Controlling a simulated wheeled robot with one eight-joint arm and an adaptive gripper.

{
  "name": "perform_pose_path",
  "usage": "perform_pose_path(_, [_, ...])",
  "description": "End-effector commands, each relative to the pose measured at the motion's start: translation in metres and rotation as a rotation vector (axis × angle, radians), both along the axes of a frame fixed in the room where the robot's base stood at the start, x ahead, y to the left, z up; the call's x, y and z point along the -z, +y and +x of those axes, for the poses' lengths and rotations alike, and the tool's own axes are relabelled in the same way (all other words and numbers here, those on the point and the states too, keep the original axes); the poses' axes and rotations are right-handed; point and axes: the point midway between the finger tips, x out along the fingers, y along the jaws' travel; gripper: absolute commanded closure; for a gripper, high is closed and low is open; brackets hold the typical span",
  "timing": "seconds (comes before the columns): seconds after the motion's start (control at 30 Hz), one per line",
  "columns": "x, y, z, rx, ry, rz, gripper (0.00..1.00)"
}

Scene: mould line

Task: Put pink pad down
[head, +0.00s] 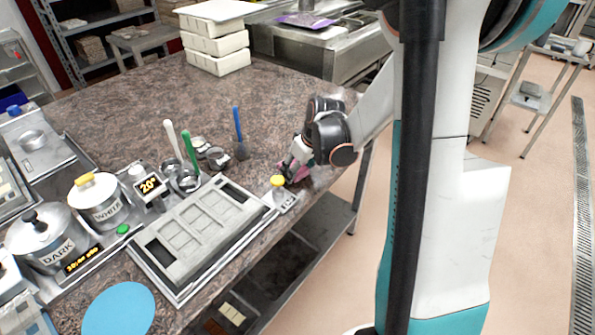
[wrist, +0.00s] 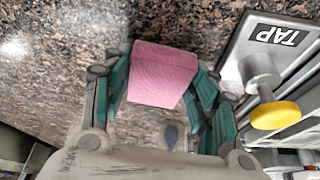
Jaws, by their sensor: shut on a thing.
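The pink pad (wrist: 162,76) is a small pink block between the fingers of my gripper (wrist: 165,92) in the wrist view. Green finger pads press on its left and right sides. The granite counter shows behind it; I cannot tell whether the pad touches it. In the head view my gripper (head: 297,165) is low over the counter's right part, near its edge, and only a bit of pink (head: 303,170) shows, mostly hidden by the fingers.
A tap plate with a yellow knob (wrist: 275,115) is close to my gripper's right in the wrist view. In the head view, a grey mould tray (head: 205,232), cups with coloured-handled tools (head: 187,178) and pots (head: 100,205) stand left.

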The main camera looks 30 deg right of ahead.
Motion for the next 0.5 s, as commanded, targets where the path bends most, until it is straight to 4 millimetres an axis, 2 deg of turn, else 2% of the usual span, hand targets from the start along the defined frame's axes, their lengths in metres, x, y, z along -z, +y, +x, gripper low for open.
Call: perform_pose_path(0.5, [0.0106,0.0,0.0,0.0,0.0,0.0,0.69])
